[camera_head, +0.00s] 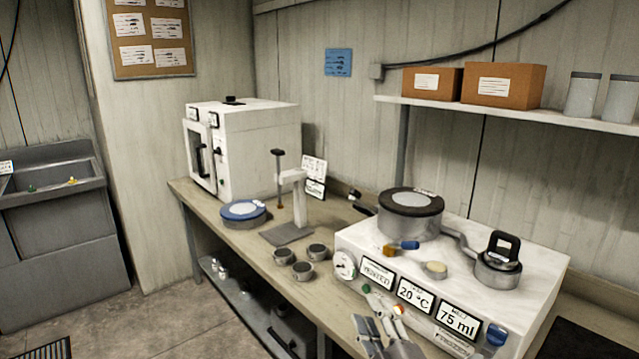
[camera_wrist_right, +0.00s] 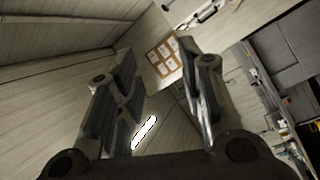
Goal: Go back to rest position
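My right gripper (camera_head: 383,335) shows at the bottom of the head view, in front of the white apparatus (camera_head: 450,262) and close to its front panel; I cannot tell whether they touch. In the right wrist view, the two fingers of this gripper (camera_wrist_right: 165,100) stand well apart with nothing between them. My left gripper is in neither view.
The bench (camera_head: 255,240) holds a white oven (camera_head: 250,145), a blue-rimmed round dish (camera_head: 243,211), a white stand (camera_head: 298,205) and several small dark cups. A shelf (camera_head: 500,112) with boxes hangs at right. A sink (camera_head: 50,180) stands at left. Floor (camera_head: 150,325) is clear.

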